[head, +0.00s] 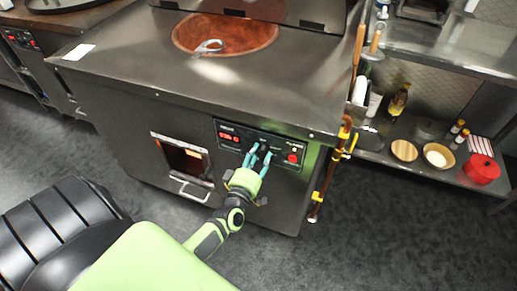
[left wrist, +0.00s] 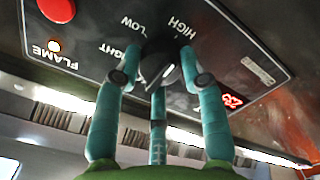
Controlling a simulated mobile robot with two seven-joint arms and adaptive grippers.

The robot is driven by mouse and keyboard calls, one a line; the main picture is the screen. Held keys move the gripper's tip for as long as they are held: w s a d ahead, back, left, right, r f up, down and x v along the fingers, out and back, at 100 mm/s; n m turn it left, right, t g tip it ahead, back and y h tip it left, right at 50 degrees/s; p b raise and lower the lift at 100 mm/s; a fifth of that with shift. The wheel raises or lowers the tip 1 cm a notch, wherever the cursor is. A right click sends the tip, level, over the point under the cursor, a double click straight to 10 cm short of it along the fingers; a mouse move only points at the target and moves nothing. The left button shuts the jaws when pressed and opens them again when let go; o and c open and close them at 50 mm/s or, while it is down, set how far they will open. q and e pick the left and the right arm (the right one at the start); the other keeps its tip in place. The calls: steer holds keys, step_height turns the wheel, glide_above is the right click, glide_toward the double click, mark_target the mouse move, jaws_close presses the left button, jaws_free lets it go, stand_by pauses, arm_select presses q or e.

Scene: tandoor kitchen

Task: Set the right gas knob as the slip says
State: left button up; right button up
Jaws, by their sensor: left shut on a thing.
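The control panel (head: 262,144) is on the front of the steel tandoor counter. My left gripper (head: 258,156) reaches it, with its teal fingers around a black knob (left wrist: 159,64) in the left wrist view. The fingers are shut on the knob and hide part of it. LOW, HIGH and LIGHT labels surround the knob, seen upside down. A pale mark on the knob shows toward the lower right there. A white slip (head: 78,52) lies on the counter's left end; its writing is too small to read. My right gripper is out of view.
A hatch with a handle (head: 192,188) is left of the panel. A yellow-banded pipe (head: 328,180) runs down at the right. Open floor lies in front.

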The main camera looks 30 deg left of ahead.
arm_select(q)
steer(key=shift+a+r, duration=0.15)
steer(key=shift+a, duration=0.15)
steer(key=o, duration=1.1)
steer(key=shift+o, duration=0.2)
steer(key=shift+d, duration=0.1)
steer(key=v, duration=1.2)
